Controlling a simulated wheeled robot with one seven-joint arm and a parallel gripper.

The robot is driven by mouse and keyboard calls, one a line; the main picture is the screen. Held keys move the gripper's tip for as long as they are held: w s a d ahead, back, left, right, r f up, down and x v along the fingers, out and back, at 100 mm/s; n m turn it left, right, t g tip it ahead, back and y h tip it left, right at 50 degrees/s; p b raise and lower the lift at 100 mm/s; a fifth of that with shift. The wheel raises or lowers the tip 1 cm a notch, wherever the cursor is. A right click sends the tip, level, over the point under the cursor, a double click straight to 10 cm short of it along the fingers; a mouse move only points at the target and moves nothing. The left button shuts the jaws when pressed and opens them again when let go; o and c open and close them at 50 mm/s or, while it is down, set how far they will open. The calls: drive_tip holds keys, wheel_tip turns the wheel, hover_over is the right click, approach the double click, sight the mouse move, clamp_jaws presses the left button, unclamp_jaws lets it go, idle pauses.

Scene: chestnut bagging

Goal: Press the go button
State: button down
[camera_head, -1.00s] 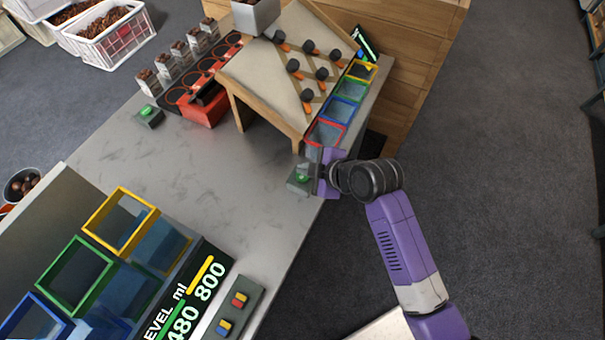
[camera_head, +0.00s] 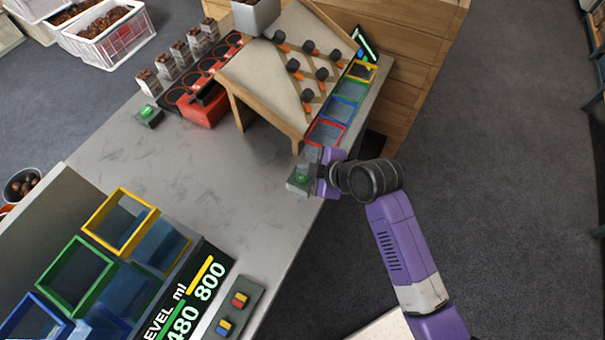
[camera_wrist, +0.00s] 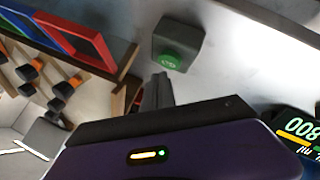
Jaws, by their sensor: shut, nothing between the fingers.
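The go button (camera_head: 301,178) is a green cap on a small grey box at the right edge of the table. In the wrist view the green cap (camera_wrist: 169,61) with pale lettering faces the camera on its dark grey box. My gripper (camera_head: 311,172) is shut and empty, right beside the go button on its right in the head view. In the wrist view its fingertips (camera_wrist: 155,88) show below the box, with the cap uncovered. I cannot tell whether the fingers touch the box.
A sloped sorting board (camera_head: 275,75) with dark-and-orange pegs and coloured bins (camera_head: 326,131) stands just behind the button. Another green-button box (camera_head: 148,115) sits at the far left. The table's middle is clear.

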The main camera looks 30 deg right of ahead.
sight(306, 178)
drive_tip(key=shift+f, duration=0.1)
idle(0.3)
drive_tip(key=shift+f, duration=0.35)
drive_tip(key=shift+f+b, duration=0.4)
drive_tip(key=shift+b, duration=0.05)
idle(0.6)
drive_tip(key=shift+r+p, duration=0.8)
drive_tip(key=shift+r, duration=0.1)
wheel_tip(306, 178, up, 5)
drive_tip(key=p, duration=0.4)
drive_tip(key=shift+p, duration=0.3)
idle(0.7)
